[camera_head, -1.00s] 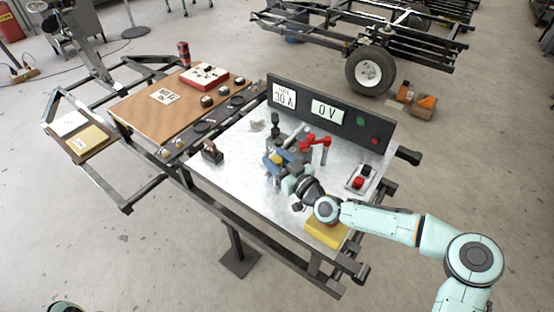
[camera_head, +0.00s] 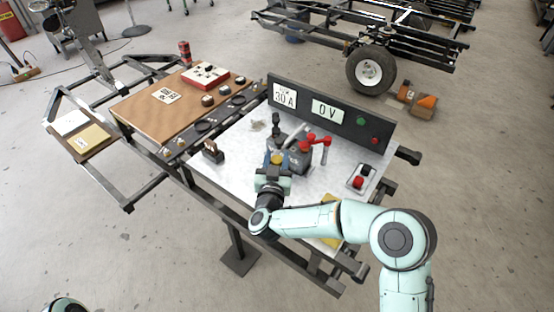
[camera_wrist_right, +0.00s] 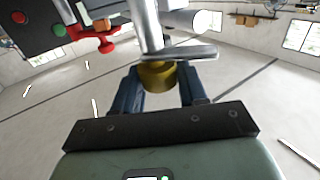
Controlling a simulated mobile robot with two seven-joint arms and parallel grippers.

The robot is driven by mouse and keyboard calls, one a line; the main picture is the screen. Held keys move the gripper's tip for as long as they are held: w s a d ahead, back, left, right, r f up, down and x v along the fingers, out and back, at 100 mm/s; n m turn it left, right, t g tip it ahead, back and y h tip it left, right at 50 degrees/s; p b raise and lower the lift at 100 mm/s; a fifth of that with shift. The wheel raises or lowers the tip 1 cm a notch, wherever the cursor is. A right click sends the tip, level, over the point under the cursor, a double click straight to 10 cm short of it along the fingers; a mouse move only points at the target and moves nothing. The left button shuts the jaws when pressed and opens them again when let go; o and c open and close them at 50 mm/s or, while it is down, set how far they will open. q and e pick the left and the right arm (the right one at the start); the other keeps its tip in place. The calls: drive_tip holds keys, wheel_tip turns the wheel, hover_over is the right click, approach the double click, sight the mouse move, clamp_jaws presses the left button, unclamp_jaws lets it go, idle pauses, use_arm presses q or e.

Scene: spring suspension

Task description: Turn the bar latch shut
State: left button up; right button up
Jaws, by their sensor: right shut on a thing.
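My right gripper (camera_head: 276,165) is at the near left side of a grey device with a red lever (camera_head: 315,140), on the metal table top. In the right wrist view, its blue fingers (camera_wrist_right: 157,90) are shut on a yellow cylindrical grip (camera_wrist_right: 157,76), which also shows in the head view (camera_head: 277,158). A flat metal bar (camera_wrist_right: 180,54) lies across just beyond the grip, by an upright silver post (camera_wrist_right: 146,25). This looks like the bar latch, but its joint and catch are hidden. My left gripper is not in view.
A black panel (camera_head: 345,125) with 30 A and 0 V labels stands behind the device. A red-and-black switch box (camera_head: 359,178) sits at right. A yellow block (camera_head: 328,208) is partly behind my right arm. A brown-topped board (camera_head: 150,105) lies left.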

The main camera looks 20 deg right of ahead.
drive_tip(key=m+g+h, duration=0.2)
drive_tip(key=h, duration=0.1)
drive_tip(key=m+g+h+p, duration=0.1)
drive_tip(key=m+g+h, duration=0.2)
drive_tip(key=shift+a+m+h, duration=0.2)
drive_tip(key=shift+m+h, duration=0.1)
drive_tip(key=shift+h, duration=0.1)
drive_tip(key=m+g+h, duration=0.1)
drive_tip(key=m+g, duration=0.1)
drive_tip(key=shift+w+g+h, duration=0.1)
drive_tip(key=shift+g+h, duration=0.2)
drive_tip(key=shift+h, duration=0.1)
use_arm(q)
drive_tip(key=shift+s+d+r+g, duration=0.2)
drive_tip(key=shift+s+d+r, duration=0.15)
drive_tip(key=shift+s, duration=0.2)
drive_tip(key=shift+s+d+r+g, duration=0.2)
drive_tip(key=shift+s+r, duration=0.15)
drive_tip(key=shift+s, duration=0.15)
use_arm(e)
drive_tip(key=shift+d+m+g+h, duration=0.1)
drive_tip(key=shift+m+g+h, duration=0.3)
drive_tip(key=shift+m+g, duration=0.3)
drive_tip(key=shift+g, duration=0.4)
drive_tip(key=o, duration=1)
